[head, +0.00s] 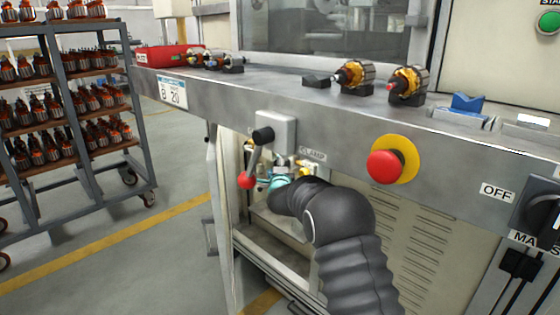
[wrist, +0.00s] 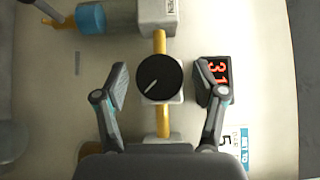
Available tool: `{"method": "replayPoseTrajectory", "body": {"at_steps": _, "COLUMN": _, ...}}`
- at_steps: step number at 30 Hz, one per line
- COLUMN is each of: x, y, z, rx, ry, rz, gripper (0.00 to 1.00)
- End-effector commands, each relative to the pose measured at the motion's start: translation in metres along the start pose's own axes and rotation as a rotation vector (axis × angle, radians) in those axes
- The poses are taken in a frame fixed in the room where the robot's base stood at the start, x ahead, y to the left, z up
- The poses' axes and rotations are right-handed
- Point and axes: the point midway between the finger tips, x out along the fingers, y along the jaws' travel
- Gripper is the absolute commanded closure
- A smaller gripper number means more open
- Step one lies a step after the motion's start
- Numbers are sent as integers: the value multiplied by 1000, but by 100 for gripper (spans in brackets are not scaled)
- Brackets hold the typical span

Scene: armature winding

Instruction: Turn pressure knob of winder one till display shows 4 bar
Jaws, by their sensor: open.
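The black pressure knob (wrist: 160,79) with a white pointer line shows in the middle of the wrist view, on a regulator with yellow pipe above and below. My gripper (wrist: 163,77) is open, with one finger on each side of the knob and a visible gap to it. The small black display (wrist: 219,78) right of the knob shows red digits turned sideways. They read like 3 and 1, and the right finger partly covers the display. In the head view my dark arm reaches under the bench edge and hides the knob and display.
A white-and-blue label (wrist: 239,143) sits below the display, partly covered. A lever with a red ball (head: 247,181) hangs left of my arm. A red emergency button (head: 385,165) on yellow sits above right. The metal bench edge (head: 330,125) overhangs; a rotor rack (head: 90,110) stands left.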

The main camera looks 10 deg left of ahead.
Motion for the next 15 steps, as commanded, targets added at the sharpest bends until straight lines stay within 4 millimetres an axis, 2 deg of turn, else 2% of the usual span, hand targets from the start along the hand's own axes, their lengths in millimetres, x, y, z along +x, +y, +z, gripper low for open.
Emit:
{"method": "replayPoseTrajectory", "body": {"at_steps": 11, "x": 4, "y": 1, "z": 0, "rx": 0, "ry": 0, "rz": 1, "gripper": 30}}
{"method": "replayPoseTrajectory", "body": {"at_steps": 15, "x": 4, "y": 1, "z": 0, "rx": 0, "ry": 0, "rz": 1, "gripper": 62}}
